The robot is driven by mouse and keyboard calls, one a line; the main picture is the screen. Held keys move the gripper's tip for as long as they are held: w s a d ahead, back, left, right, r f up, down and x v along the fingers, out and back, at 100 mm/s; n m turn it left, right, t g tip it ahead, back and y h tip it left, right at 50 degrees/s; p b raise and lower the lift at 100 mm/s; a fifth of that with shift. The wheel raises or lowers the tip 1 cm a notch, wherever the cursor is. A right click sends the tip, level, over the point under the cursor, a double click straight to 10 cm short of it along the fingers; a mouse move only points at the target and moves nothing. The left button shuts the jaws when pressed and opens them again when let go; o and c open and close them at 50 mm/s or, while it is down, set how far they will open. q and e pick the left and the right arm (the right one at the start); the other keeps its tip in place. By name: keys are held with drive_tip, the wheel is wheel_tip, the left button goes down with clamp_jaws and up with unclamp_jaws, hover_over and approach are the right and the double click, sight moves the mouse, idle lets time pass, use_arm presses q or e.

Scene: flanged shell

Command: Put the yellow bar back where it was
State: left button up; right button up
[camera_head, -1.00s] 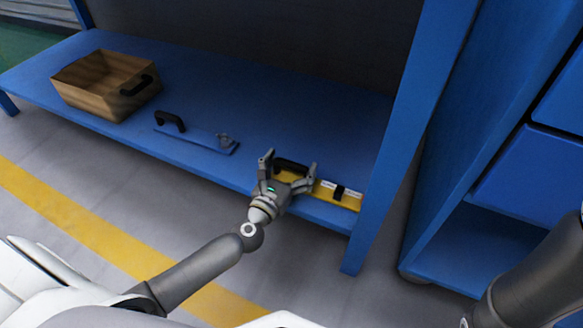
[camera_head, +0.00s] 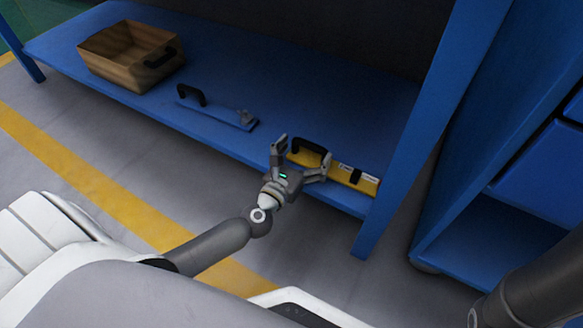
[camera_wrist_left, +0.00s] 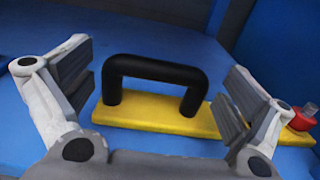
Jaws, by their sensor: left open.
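The yellow bar (camera_head: 340,172) lies flat on the blue shelf near its right end, close to the front edge. It has a black handle (camera_wrist_left: 155,77) standing up from it; white labels and a black band show toward its right end in the head view. My left gripper (camera_head: 302,160) is open and empty in front of the bar. In the left wrist view, the yellow bar (camera_wrist_left: 160,117) lies ahead, with the handle between the spread fingers (camera_wrist_left: 160,85) and apart from both. My right gripper is not in view.
The blue shelf (camera_head: 300,105) also holds a wooden box (camera_head: 115,65) with a black handle at the left and a blue bar (camera_head: 215,112) with a black handle in the middle. A blue post (camera_head: 415,130) stands right of the yellow bar. A red knob (camera_wrist_left: 303,120) shows by the bar's right part.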

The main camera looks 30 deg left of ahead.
use_arm(q)
drive_tip(key=s, duration=0.9)
drive_tip(key=shift+s+a+p, duration=0.2)
drive_tip(key=shift+p, duration=0.25)
